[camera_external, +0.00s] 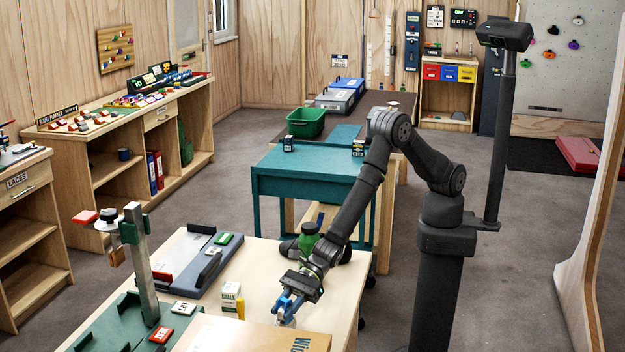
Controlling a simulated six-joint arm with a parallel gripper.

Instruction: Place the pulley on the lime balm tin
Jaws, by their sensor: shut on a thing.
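My gripper (287,308) is low over the right part of the front wooden table, near the cardboard box. It is shut on a small blue and silver-grey thing (288,303), which looks like the pulley. Its outline is partly hidden by the gripper, and I cannot tell whether it touches the table or the box. I cannot make out the lime balm tin for sure. A small flat green-topped piece (224,239) lies at the back of the table, on the grey flat case, too small to identify.
A chalk box (230,297) stands left of my gripper, with a small yellow item (240,308) beside it. A cardboard box (250,338) lies in front. A grey post (142,265) rises at the left. Bare tabletop shows behind my gripper.

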